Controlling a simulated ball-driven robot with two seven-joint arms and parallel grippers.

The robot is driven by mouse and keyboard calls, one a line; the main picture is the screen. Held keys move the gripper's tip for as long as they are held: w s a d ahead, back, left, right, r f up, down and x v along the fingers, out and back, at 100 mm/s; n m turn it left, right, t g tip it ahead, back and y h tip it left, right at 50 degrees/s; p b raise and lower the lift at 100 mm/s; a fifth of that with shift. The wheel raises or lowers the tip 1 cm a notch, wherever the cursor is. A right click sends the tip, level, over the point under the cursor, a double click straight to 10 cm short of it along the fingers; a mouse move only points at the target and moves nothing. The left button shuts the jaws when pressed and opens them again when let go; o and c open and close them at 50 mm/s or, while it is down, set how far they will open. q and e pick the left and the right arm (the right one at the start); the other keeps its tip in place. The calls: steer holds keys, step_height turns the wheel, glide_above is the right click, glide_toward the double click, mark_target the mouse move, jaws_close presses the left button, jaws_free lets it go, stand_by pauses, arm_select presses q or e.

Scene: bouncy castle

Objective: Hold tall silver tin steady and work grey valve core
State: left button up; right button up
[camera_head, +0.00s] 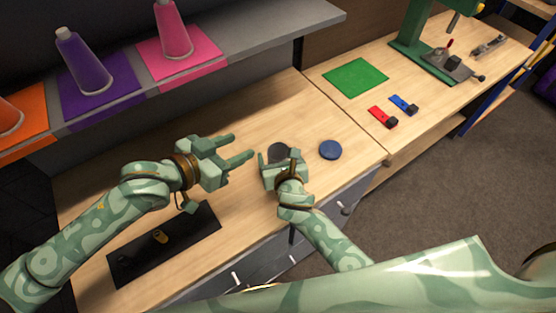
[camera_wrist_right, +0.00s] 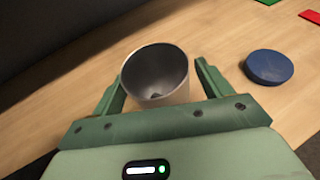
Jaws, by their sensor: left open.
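The tall silver tin (camera_wrist_right: 142,84) stands open end up on the wooden bench, between the fingers of my right gripper (camera_wrist_right: 160,90). In the head view the tin (camera_head: 279,151) is partly hidden by my right gripper (camera_head: 279,164). My left gripper (camera_head: 246,149) is open and empty above the bench, left of the tin.
A round blue lid-like disc (camera_head: 330,150) lies right of the tin. A green mat (camera_head: 355,78), red block (camera_head: 381,117) and blue block (camera_head: 403,104) lie farther back. Cones stand on the shelf.

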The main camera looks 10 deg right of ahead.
steer(key=v, duration=1.2)
